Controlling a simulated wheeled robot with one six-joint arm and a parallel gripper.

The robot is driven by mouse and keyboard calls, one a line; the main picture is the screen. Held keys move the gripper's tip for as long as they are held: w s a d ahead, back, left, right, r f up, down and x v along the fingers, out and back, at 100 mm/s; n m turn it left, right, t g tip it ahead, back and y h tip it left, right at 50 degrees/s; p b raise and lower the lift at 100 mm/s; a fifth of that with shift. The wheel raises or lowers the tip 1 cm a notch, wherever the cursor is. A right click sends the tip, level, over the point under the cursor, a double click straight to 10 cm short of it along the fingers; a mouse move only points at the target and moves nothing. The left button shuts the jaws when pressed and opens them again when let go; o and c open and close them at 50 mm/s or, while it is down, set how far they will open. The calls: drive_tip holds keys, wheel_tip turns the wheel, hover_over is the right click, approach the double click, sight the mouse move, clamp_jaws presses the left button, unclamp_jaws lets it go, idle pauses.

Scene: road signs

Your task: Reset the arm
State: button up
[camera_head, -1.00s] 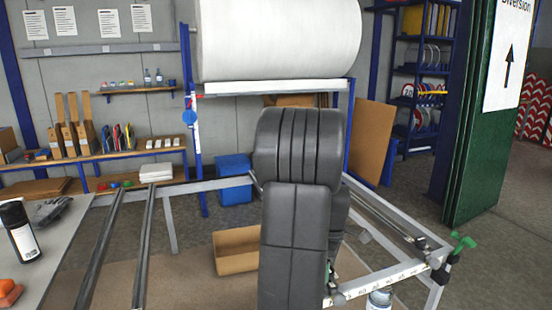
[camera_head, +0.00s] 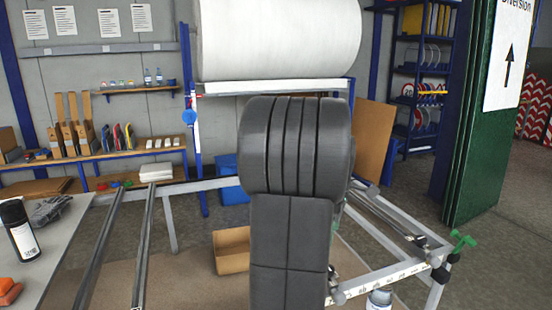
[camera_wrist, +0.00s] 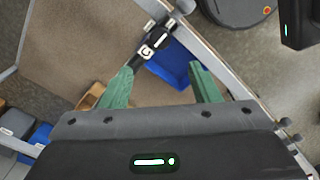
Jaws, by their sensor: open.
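My gripper (camera_wrist: 163,88) shows in the wrist view with its two green fingers spread apart. It is open, with nothing held between the fingers. Beyond the fingers lie a black cylinder (camera_wrist: 155,40) with a white mark, a blue bin (camera_wrist: 170,62) and a grey frame rail (camera_wrist: 215,62). In the head view my dark grey arm stands upright in the middle and hides the gripper.
A cardboard box (camera_head: 231,249) lies below. A large white roll (camera_head: 280,38) hangs behind.

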wheel_tip(320, 180, down, 12)
drive_tip(key=shift+r+p, duration=0.2)
drive_tip(key=shift+p, duration=0.1)
drive_tip(key=shift+f, duration=0.2)
drive_tip(key=m, duration=1.3)
drive_tip(key=shift+m+b, duration=0.3)
drive_tip(key=shift+m, duration=2.2)
drive_tip(key=shift+s+r, duration=0.1)
drive_tip(key=shift+r, duration=0.05)
